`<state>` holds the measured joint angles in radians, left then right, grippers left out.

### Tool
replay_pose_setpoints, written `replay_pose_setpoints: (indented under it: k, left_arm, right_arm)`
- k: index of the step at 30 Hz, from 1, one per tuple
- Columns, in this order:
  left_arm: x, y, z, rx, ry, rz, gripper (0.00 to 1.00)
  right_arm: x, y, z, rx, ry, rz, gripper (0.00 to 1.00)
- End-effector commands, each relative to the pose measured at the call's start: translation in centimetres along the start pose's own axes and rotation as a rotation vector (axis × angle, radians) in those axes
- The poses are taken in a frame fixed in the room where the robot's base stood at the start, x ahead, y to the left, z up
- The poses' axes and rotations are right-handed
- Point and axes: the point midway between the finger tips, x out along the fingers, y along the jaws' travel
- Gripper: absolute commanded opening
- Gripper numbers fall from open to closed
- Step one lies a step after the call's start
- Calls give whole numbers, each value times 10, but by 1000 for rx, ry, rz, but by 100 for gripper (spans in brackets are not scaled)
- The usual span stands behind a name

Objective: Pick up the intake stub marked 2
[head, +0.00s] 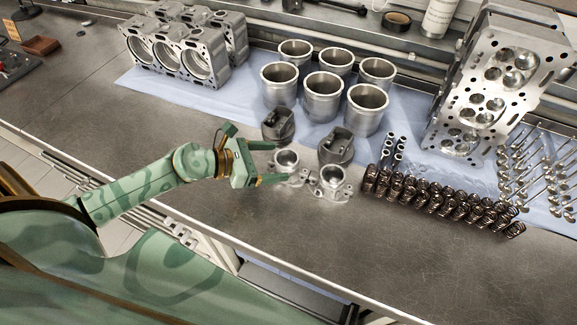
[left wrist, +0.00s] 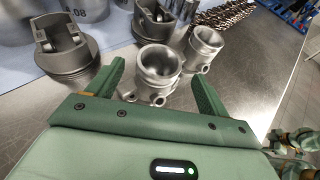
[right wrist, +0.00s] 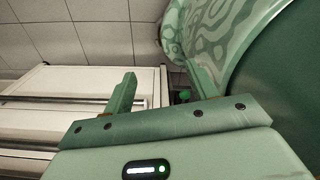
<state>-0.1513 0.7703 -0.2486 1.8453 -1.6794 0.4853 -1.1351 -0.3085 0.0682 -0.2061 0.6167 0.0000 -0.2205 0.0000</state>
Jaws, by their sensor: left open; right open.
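Two silver intake stubs with round mouths and flanged feet stand on the metal bench. The nearer stub (head: 288,161) is in front of my left gripper (head: 272,164), and the other stub (head: 331,180) stands just to its right. No number is readable on either. My left gripper is open, with the nearer stub (left wrist: 158,68) between and slightly beyond its fingertips in the left wrist view; contact cannot be told. The other stub (left wrist: 203,46) shows behind it. My right gripper (right wrist: 160,85) is open and empty, away from the bench.
Dark pistons (head: 278,125) (head: 336,146) stand just behind the stubs. Cylinder liners (head: 323,97) stand further back on a blue cloth (head: 418,168). Valve springs (head: 440,197) lie in rows to the right. The bench front is clear.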

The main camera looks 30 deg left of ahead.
Motion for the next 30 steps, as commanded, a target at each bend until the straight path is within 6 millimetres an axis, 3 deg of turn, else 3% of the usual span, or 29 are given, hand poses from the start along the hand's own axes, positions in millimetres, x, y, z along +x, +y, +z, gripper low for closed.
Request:
replay_pose_setpoints:
  k: [6,15,23,29,30]
  left_arm:
    - [19,0,1,-1,-1,1,79]
    - [63,2,2,-2,-1,0,79]
    - [66,2,2,-1,0,-1,79]
    - [66,2,2,-1,0,0,26]
    - [66,2,2,-1,0,0,21]
  right_arm:
    - [0,13,-7,0,11,18,58]
    - [0,14,-6,2,10,19,58]
    - [0,14,-6,2,9,18,58]
    - [0,13,-4,1,8,17,58]
    - [0,13,-4,1,8,17,58]
